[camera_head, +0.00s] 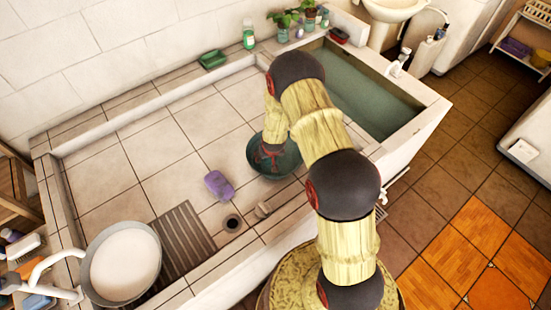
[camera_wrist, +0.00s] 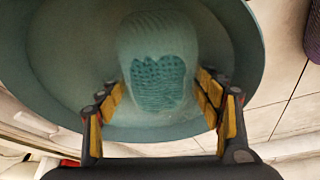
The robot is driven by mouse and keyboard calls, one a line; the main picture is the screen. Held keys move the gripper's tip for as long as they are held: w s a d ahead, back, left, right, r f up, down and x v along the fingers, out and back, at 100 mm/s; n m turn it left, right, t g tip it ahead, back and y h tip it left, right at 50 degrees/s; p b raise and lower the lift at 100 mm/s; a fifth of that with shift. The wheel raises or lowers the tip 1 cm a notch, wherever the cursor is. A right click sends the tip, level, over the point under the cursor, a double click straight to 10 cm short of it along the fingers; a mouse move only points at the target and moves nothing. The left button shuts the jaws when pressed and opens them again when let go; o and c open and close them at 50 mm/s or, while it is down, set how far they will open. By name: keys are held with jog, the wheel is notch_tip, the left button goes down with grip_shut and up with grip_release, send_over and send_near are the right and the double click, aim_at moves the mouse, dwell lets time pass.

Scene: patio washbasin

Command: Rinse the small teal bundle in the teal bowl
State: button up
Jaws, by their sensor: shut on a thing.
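The teal bowl (camera_head: 291,164) stands on the tiled basin floor, partly hidden behind my arm in the head view. Its wide rim (camera_wrist: 252,62) fills much of the wrist view. The small teal bundle (camera_wrist: 158,80) is inside the bowl's outline, with a darker dimpled patch on its near side. My gripper (camera_wrist: 158,90) is shut on the bundle, with one yellow-padded finger on each side. In the head view my gripper (camera_head: 269,155) reaches down into the bowl, and the bundle is hidden there. I cannot tell how deep the bundle sits or whether it touches the bottom.
A purple block (camera_head: 218,185) and a drain hole (camera_head: 232,222) lie left of the bowl. A small beige object (camera_head: 263,210) is near the front ledge. A white-filled round tub (camera_head: 125,262) stands front left. A water-filled trough (camera_head: 365,95) is behind right. Tiles at left are clear.

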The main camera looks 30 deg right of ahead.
jog(key=shift+d, duration=0.1)
jog(key=shift+s+d+f+b, duration=0.1)
jog(key=shift+s+d+b, duration=0.05)
jog(key=shift+d+b, duration=0.8)
jog(key=shift+s+d+b, duration=0.2)
jog(key=shift+d+b, duration=0.25)
jog(key=shift+b, duration=0.3)
notch_tip(320, 180, up, 13)
jog(key=p, duration=1)
jog(key=shift+p, duration=0.4)
